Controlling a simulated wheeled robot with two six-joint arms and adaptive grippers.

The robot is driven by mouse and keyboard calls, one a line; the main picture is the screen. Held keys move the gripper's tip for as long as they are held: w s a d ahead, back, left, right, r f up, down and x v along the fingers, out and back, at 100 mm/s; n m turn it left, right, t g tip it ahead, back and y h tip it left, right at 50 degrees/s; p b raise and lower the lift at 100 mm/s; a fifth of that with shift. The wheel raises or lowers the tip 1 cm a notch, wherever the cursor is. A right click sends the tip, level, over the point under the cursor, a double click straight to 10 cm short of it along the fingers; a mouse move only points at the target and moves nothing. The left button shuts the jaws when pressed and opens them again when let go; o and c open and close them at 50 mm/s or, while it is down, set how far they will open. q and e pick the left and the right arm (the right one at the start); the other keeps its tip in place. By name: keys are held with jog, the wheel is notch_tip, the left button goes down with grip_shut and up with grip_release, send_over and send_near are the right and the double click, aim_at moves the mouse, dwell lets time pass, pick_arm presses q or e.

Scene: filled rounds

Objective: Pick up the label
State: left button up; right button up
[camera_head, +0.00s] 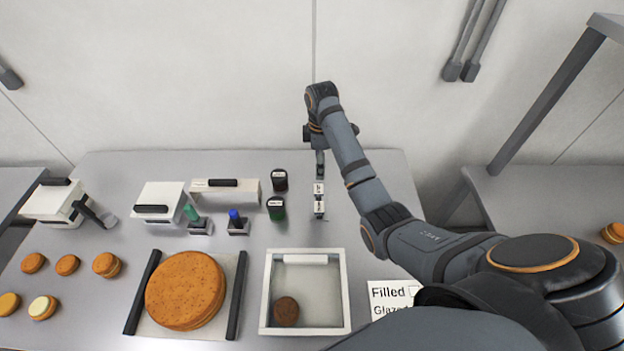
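Two small white labels with dark print, a farther one (319,188) and a nearer one (319,206), stand in a short column near the back right of the table. The print is too small to read. My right arm comes in from the right, and its gripper (320,168) points down just behind the farther label. The fingers look narrow and partly edge-on, so their opening and any contact with a label cannot be made out. My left gripper is not in view.
Dark and green jars (276,208) stand left of the labels. Stamps (238,223), white boxes (158,203), a big round cake (186,290) and small rounds (67,265) lie farther left. A white tray (347,290) holds a brown round. A "Filled" card (390,297) lies front right.

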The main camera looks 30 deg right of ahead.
aim_at(319, 190)
jog(key=f, duration=0.1)
jog(key=f+p, duration=0.1)
jog(key=f, duration=0.2)
jog(key=shift+s+f, duration=0.25)
jog(key=shift+f, duration=0.15)
jog(key=shift+w+a+f+p, duration=0.1)
jog(key=shift+w+f+p, duration=0.05)
jog(key=shift+f+p, duration=0.6)
notch_tip(319, 190, down, 4)
jog(key=shift+r+p, duration=0.2)
jog(key=shift+p, duration=0.25)
jog(key=shift+f, duration=0.25)
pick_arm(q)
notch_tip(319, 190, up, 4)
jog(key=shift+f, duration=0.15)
pick_arm(e)
jog(key=shift+f, duration=0.15)
jog(key=shift+c, duration=0.2)
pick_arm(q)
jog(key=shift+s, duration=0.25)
pick_arm(e)
jog(key=c, duration=0.8)
